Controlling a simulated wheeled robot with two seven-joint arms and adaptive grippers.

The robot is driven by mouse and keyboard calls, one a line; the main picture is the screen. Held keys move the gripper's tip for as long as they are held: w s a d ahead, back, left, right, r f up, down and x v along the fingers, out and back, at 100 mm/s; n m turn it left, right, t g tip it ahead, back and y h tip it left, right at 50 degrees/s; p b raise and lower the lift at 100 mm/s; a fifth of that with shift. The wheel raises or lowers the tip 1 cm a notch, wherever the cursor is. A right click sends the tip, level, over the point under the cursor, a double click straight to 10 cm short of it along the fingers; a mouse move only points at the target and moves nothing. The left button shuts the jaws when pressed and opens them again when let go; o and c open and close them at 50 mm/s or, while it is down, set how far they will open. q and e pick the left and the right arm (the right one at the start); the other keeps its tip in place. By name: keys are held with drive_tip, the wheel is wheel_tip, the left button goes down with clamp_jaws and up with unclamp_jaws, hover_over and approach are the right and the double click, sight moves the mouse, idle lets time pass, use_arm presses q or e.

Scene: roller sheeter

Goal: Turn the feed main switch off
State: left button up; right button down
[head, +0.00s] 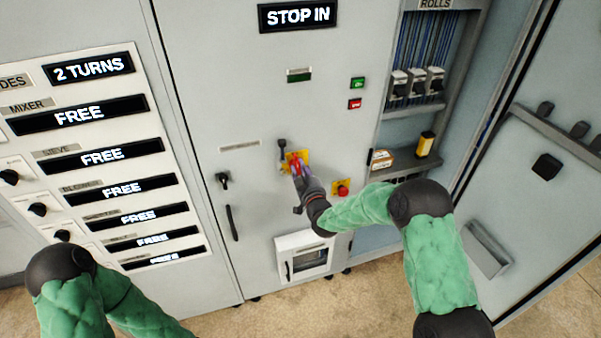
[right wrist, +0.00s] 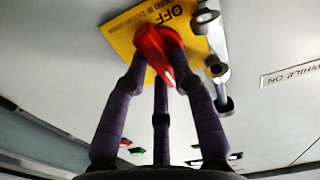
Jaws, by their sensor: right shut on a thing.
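The feed main switch is a red rotary handle (right wrist: 160,52) on a yellow plate (right wrist: 118,27) in the right wrist view. The word OFF shows on the plate beside the handle. A white mark runs along the handle. In the head view the yellow plate (head: 304,155) sits mid-height on the grey cabinet front, with the handle partly hidden by my right gripper (head: 298,172). The gripper's fingers are shut around the red handle, also in the right wrist view (right wrist: 158,62). My left arm enters at the lower left, but its gripper is out of view.
A red button on a yellow plate (head: 342,188) sits right of my right gripper. Open shelves (head: 408,165) stand right. A display (head: 297,15) reads STOP IN.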

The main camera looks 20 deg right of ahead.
drive_tip(key=n+b, duration=0.3)
drive_tip(key=shift+a+f+b, duration=0.15)
drive_tip(key=shift+b, duration=0.15)
drive_tip(key=n+b, duration=0.3)
drive_tip(key=n, duration=0.2)
drive_tip(key=shift+a+b, duration=0.15)
drive_tip(key=shift+b, duration=0.15)
drive_tip(key=n+b, duration=0.2)
drive_tip(key=n, duration=0.2)
drive_tip(key=shift+a, duration=0.15)
drive_tip(key=shift+a+n+b, duration=0.1)
drive_tip(key=shift+n+b, duration=0.5)
drive_tip(key=shift+n, duration=1.6)
drive_tip(key=c, duration=1)
unclamp_jaws()
drive_tip(key=shift+s, duration=0.1)
drive_tip(key=s, duration=1.2)
drive_tip(key=shift+d, duration=0.2)
